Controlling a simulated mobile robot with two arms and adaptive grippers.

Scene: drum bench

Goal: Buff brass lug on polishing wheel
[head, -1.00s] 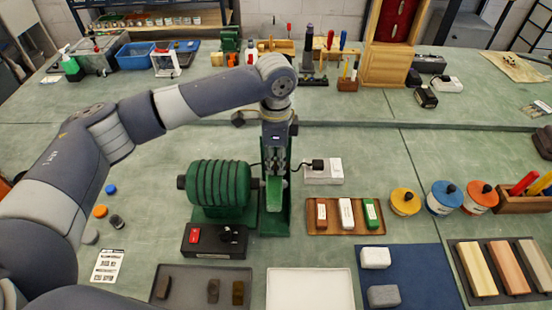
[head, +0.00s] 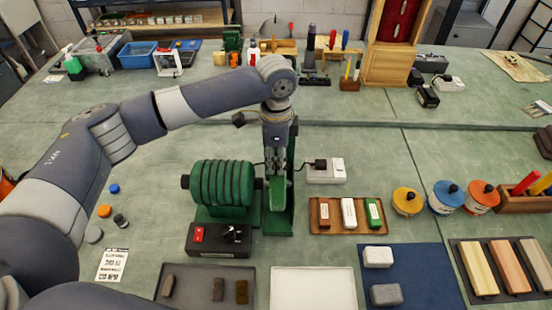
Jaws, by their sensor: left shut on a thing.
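The polishing machine has a ribbed green motor (head: 222,184) and, on its right, a narrow green upright part (head: 279,195) where the wheel seems to sit. My left gripper (head: 278,163) points down right at the top of this part. It is shut on a small piece, likely the brass lug, which the fingers and wrist hide; I cannot tell whether it touches the wheel. A black switch box (head: 218,241) with a red switch stands in front of the motor. My right gripper is out of view.
A dark tray (head: 203,302) with brown pieces and an empty white tray (head: 313,287) lie in front. A wooden tray (head: 335,227) with three bars, a blue mat (head: 420,275) and lidded pots (head: 407,201) stand to the right. A white power box (head: 326,171) is close behind.

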